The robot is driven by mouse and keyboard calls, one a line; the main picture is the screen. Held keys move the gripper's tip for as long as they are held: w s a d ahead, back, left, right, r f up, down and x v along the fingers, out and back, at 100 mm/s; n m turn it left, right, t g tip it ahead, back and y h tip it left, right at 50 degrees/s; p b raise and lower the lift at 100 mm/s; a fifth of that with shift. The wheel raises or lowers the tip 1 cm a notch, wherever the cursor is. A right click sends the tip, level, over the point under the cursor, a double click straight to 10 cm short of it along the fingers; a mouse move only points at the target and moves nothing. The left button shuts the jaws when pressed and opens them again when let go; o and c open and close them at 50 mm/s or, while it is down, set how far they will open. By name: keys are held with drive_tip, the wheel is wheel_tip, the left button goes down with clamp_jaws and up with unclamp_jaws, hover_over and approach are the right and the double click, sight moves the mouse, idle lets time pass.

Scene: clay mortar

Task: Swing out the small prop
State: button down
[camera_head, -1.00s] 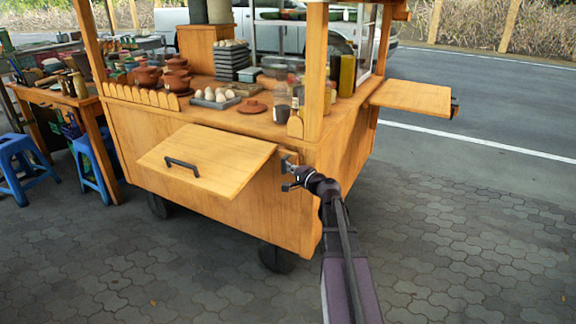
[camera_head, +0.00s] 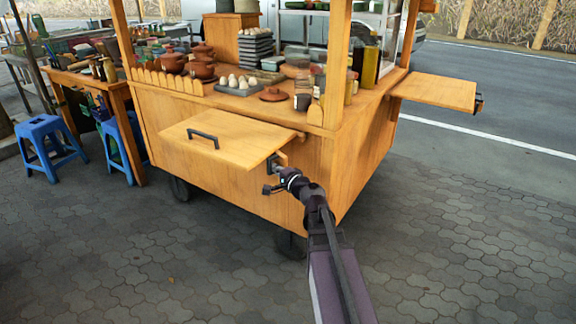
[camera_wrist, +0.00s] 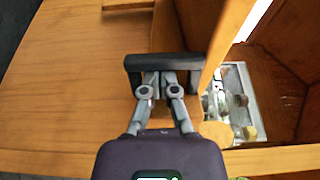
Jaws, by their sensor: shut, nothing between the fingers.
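The cart's front flap (camera_head: 225,150), a wooden panel with a dark handle (camera_head: 203,136), stands out nearly level from the cart's front. My gripper (camera_head: 274,166) is at the flap's right edge, close to the cart's front wall. A narrow wooden strip (camera_wrist: 228,38) runs just right of the fingertips. A small rounded wooden piece (camera_wrist: 215,132) lies below it. I cannot tell which of these is the small prop, or whether my gripper touches the flap.
The wooden cart (camera_head: 290,195) carries clay pots, eggs (camera_head: 238,83) and bottles on top. A side shelf (camera_head: 435,91) sticks out at right. Blue stools (camera_head: 48,145) and a table stand at left. The paving in front is clear. Metal parts (camera_wrist: 235,100) show in the wrist view.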

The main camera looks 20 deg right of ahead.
drive_tip(key=shift+s+a, duration=0.15)
drive_tip(key=shift+a, duration=0.25)
drive_tip(key=shift+s+d, duration=0.1)
drive_tip(key=shift+d, duration=0.05)
